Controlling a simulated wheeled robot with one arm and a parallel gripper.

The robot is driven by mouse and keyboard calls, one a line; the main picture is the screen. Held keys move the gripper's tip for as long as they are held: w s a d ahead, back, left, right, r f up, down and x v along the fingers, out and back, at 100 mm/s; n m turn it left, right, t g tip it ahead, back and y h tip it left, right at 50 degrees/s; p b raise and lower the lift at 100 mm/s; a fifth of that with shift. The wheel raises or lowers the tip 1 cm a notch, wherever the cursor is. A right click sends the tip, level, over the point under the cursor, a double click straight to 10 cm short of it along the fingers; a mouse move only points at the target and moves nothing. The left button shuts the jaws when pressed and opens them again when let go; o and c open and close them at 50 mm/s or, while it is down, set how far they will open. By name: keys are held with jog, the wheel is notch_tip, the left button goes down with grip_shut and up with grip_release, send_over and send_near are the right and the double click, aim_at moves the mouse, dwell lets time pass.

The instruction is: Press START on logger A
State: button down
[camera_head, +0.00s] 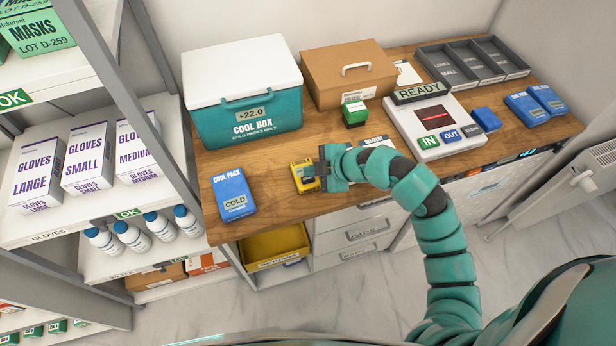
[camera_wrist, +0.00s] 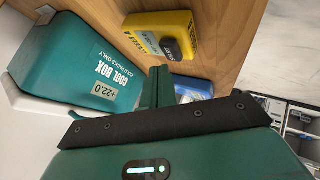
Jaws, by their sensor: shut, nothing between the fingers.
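The yellow logger (camera_head: 303,176) lies on the wooden counter, between the cold pack and my arm. In the wrist view the gripper's fingers (camera_wrist: 164,82) point toward the logger with a strip of counter showing between. I cannot tell whether they touch it.
A blue cold pack (camera_head: 234,194) lies to the left and a teal cool box (camera_head: 245,118) reading +22.0 stands behind. A cardboard box (camera_head: 340,85), a small green box (camera_head: 355,114) and a READY panel (camera_head: 400,125) stand further back and right. Shelving (camera_head: 80,205) borders the left.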

aim_at(312, 180)
jog(key=shift+f, duration=0.15)
jog(key=shift+f+b, duration=0.3)
jog(key=shift+b, duration=0.45)
jog(key=shift+f+b, duration=0.5)
jog(key=shift+b, duration=0.05)
dwell(0.6)
jog(key=shift+r, duration=0.95)
jog(key=shift+r, duration=0.1)
jog(key=shift+r+p, duration=1)
jog(key=shift+r, duration=1.4)
